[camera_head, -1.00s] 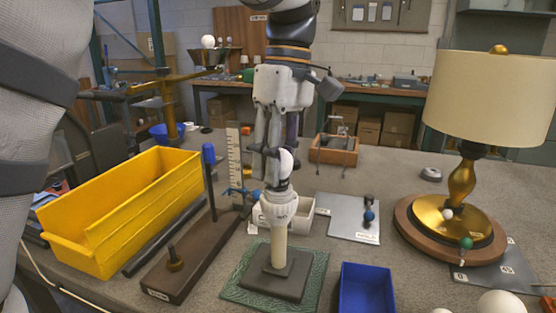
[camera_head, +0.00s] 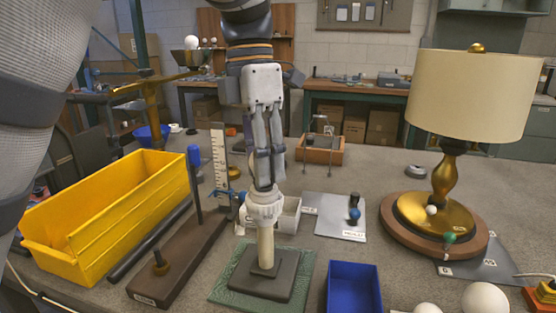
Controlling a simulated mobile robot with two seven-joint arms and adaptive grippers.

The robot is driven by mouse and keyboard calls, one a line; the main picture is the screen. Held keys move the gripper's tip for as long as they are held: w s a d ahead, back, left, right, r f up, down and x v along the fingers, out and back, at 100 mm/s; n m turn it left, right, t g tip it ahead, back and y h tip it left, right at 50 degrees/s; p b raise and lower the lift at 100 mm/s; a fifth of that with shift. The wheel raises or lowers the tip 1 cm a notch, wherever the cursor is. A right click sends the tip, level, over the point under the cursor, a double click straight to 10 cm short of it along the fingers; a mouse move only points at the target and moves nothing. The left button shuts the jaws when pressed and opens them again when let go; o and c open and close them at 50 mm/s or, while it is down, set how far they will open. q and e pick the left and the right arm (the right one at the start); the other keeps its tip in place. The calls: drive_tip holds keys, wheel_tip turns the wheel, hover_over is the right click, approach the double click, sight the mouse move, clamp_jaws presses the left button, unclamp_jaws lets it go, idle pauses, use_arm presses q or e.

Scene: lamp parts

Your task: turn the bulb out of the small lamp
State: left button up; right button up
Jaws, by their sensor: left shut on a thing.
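The small lamp stands upright on a green mat (camera_head: 224,287), with a dark square base (camera_head: 266,283), a cream stem (camera_head: 266,246) and a white socket (camera_head: 264,209) on top. My left gripper (camera_head: 265,183) points straight down right over the socket, its fingers closed together at the socket's top. It is shut on the bulb, which the fingers hide almost wholly; I cannot tell how far it sits in the socket. My right gripper is not in view.
A yellow bin (camera_head: 112,215) and a dark wooden stand (camera_head: 180,262) with upright posts are left of the lamp. A blue tray (camera_head: 354,290) is in front right. A large lamp with a cream shade (camera_head: 470,95) stands right. A grey plate (camera_head: 335,218) lies between.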

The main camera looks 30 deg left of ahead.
use_arm(q)
drive_tip(key=shift+s+f+n, duration=0.1)
drive_tip(key=shift+n, duration=0.9)
drive_tip(key=shift+r, duration=0.8)
drive_tip(key=shift+r, duration=0.1)
drive_tip(key=shift+d, duration=0.2)
drive_tip(key=shift+a+y, duration=0.15)
drive_tip(key=shift+y, duration=0.15)
drive_tip(key=shift+r, duration=1.65)
